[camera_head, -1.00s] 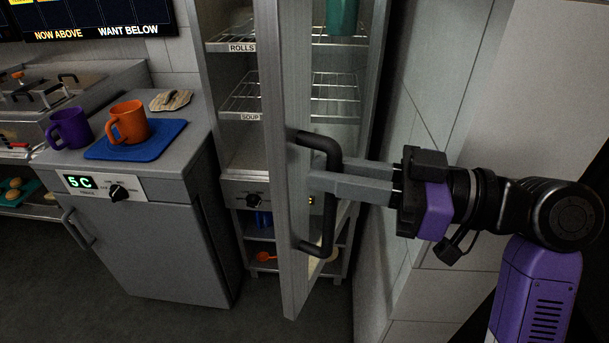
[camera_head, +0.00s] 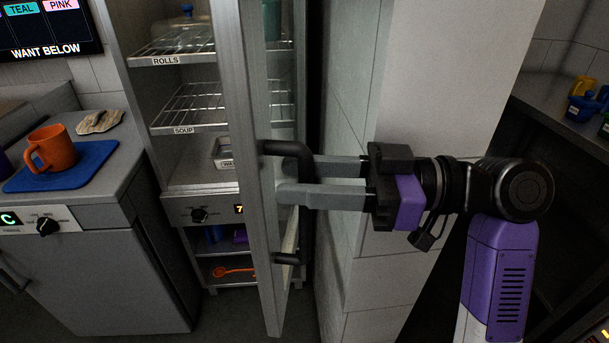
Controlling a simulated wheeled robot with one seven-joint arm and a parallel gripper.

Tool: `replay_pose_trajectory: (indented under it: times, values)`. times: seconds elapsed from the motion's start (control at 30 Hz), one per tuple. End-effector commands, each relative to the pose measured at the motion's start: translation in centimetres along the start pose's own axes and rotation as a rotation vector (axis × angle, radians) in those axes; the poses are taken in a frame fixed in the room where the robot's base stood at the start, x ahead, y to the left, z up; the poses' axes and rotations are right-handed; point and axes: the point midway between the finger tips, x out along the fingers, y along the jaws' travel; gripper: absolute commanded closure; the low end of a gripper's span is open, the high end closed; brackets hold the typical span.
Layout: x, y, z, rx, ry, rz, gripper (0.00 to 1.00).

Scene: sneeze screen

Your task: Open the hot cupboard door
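The hot cupboard is the tall cabinet with wire shelves labelled ROLLS and SOUP (camera_head: 183,129). Its grey-framed glass door (camera_head: 250,215) stands ajar, seen nearly edge-on, with the shelves visible to its left. A dark bracket-shaped handle (camera_head: 300,235) is on the door's right side. My gripper (camera_head: 298,180) reaches in from the right, its two grey fingers straddling the handle's upright bar. One finger passes in front of the bar and the other ends behind it. They look closed on it, though the rear contact is hidden.
A tiled wall corner (camera_head: 370,100) stands close behind my gripper. On the left, a counter unit (camera_head: 95,285) carries a blue mat (camera_head: 90,165) with an orange mug (camera_head: 55,150). A dark shelf (camera_head: 560,110) with coloured containers is at the right. Floor shows below the door.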

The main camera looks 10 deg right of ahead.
Motion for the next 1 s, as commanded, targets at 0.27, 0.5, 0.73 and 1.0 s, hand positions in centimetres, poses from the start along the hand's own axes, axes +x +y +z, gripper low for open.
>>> replay_pose_trajectory:
  times: [0.27,0.5,0.73,1.0]
  values:
    - [-0.1,0.1,-0.1,0.000,0.002,0.004,0.62]
    - [-2.9,0.2,0.0,0.000,0.001,0.008,0.62]
    - [-6.4,0.1,0.0,0.000,0.001,0.005,0.62]
    - [-7.9,0.0,0.0,0.000,0.001,0.002,0.62]
